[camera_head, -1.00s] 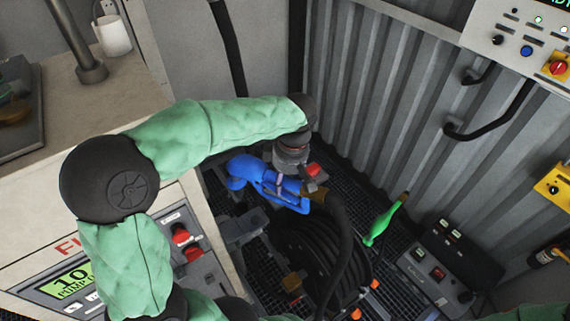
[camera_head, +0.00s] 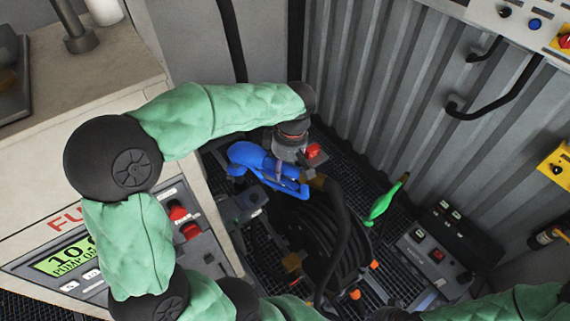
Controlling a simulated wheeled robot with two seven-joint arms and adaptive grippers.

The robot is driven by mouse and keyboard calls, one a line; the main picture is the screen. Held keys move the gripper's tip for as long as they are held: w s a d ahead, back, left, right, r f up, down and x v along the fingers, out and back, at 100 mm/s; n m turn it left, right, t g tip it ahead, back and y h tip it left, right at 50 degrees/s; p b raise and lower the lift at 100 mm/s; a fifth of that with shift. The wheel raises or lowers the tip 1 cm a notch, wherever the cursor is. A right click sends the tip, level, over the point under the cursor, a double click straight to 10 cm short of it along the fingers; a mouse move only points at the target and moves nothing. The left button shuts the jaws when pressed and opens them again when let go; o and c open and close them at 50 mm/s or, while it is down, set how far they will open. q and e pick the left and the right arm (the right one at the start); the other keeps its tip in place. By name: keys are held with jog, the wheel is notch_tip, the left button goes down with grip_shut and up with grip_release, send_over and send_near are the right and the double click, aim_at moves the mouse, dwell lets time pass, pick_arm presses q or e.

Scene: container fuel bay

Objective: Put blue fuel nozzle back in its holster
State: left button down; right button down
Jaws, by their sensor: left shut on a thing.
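The blue fuel nozzle (camera_head: 252,157) hangs in the air between the pump cabinet and the corrugated wall, its spout end toward the left. My left gripper (camera_head: 287,172) comes down from above and is shut on the nozzle's body; the fingers are partly hidden. A black hose runs from the nozzle's right end down by the hose reel. A grey bracket (camera_head: 242,206) on the cabinet's side, just below the nozzle, looks like the holster, but I cannot be sure. The nozzle is apart from it in the picture. My right gripper does not show; only green arm parts show at the bottom right.
The pump cabinet (camera_head: 105,115) with red knobs and a display stands at left. The black hose reel (camera_head: 325,240) is below the nozzle. The corrugated wall (camera_head: 400,100) bounds the right.

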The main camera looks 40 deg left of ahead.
aim_at(285, 177)
pick_arm(q)
jog(key=shift+f, duration=0.3)
jog(key=shift+f+b, duration=0.2)
jog(key=shift+b, duration=0.3)
jog(key=shift+f+b, duration=1.2)
jog(key=shift+f, duration=0.35)
jog(key=shift+f+b, duration=1.9)
jog(key=shift+f, duration=0.35)
jog(key=c, duration=0.6)
grip_release()
jog(key=shift+d, duration=0.1)
